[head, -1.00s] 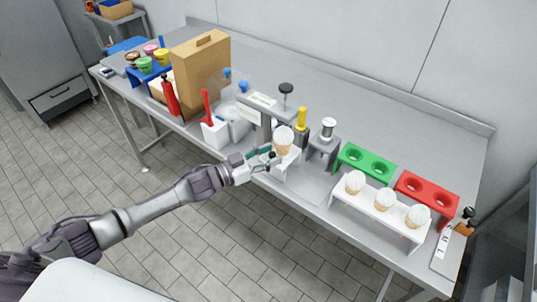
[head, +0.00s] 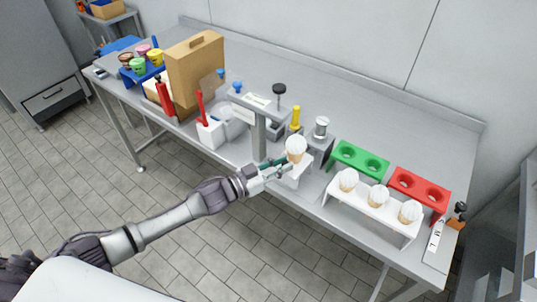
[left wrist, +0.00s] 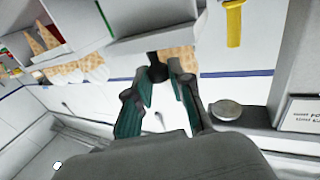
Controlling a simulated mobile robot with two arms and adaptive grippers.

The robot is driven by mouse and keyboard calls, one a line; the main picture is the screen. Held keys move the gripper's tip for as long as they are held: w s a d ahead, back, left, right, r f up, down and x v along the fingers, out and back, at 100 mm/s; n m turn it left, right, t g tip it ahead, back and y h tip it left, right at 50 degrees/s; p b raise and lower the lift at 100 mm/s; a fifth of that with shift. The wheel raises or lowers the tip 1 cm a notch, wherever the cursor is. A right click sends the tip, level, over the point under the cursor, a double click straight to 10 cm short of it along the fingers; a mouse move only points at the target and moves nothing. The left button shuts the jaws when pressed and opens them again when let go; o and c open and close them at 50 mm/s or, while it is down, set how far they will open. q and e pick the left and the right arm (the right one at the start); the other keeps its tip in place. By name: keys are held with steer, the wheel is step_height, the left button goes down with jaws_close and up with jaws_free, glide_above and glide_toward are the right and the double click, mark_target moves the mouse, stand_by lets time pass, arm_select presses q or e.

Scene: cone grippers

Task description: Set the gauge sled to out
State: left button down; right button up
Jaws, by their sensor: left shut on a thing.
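The gauge sled (head: 294,173) is a small white block at the front of the bench, to the right of the grey gauge post (head: 258,138). A white-topped cone (head: 296,146) stands upright on it. My left gripper (head: 279,168) is at the sled's left front side, below the cone. In the left wrist view my left gripper (left wrist: 161,76) has its green-padded fingers shut around a dark knob (left wrist: 156,66). The knob's contact is partly hidden by the fingers. My right gripper is not in view.
A white rack (head: 345,210) with three cones stands to the right, before green (head: 358,161) and red (head: 420,188) holders. A yellow-handled tool (head: 296,117) and a grey stand (head: 319,146) are behind the sled. A white bin (head: 210,133) is left of the post.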

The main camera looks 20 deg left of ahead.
arm_select(q)
steer(key=s+d, duration=0.2)
steer(key=d, duration=0.3)
steer(key=shift+d+p, duration=0.35)
steer(key=shift+d, duration=0.05)
steer(key=shift+s, duration=0.1)
steer(key=c, duration=1)
jaws_free()
steer(key=shift+d, duration=0.15)
steer(key=v, duration=1.2)
